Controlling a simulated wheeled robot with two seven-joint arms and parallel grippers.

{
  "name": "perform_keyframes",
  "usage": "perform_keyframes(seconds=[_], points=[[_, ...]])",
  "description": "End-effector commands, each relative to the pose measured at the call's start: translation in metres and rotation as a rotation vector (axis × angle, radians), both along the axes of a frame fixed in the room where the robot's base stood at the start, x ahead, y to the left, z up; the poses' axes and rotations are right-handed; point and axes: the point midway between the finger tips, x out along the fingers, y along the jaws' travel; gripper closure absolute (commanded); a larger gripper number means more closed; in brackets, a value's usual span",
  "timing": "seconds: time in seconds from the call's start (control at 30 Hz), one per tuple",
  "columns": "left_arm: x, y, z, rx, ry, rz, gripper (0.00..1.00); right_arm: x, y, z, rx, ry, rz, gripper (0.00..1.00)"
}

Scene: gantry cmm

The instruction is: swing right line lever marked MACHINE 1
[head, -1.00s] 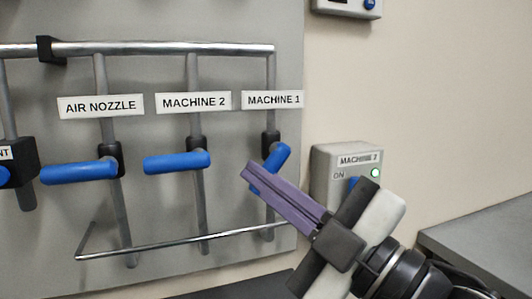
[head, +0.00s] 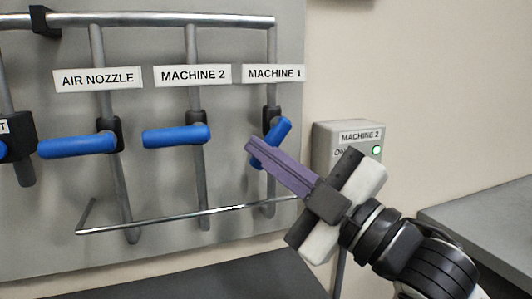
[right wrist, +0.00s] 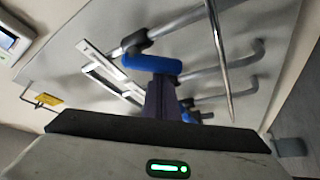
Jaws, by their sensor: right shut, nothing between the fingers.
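The MACHINE 1 lever (head: 283,128) is a blue handle on the rightmost pipe, below the MACHINE 1 label (head: 273,73). It slants down to the left, and its lower part is partly hidden behind my purple fingers. My right gripper (head: 250,147) is shut and empty, its fingers pointing up and left, with the tips overlapping the lever's lower end. In the right wrist view a blue handle (right wrist: 152,63), apparently this lever, lies just beyond the fingers (right wrist: 160,98). I cannot tell whether they touch. My left gripper is not in view.
The MACHINE 2 lever (head: 176,136) and AIR NOZZLE lever (head: 77,145) extend left from their pipes. A bent metal rail (head: 170,219) runs below the levers. A grey switch box (head: 330,135) with a lit green lamp is on the wall behind my gripper.

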Motion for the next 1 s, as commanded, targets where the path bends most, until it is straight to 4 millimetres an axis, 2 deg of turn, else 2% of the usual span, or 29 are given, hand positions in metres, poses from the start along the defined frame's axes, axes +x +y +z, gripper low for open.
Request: perform_keyframes(seconds=[0.67, 0.87, 1.0], points=[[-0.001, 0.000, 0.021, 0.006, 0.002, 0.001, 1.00, 0.002, -0.004, -0.002, -0.121, -0.037, -0.002, 1.00], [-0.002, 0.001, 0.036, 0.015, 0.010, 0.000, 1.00, 0.004, -0.008, -0.002, -0.215, -0.067, -0.004, 1.00], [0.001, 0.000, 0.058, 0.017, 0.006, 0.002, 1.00, 0.005, -0.013, -0.002, -0.312, -0.096, -0.005, 1.00]])
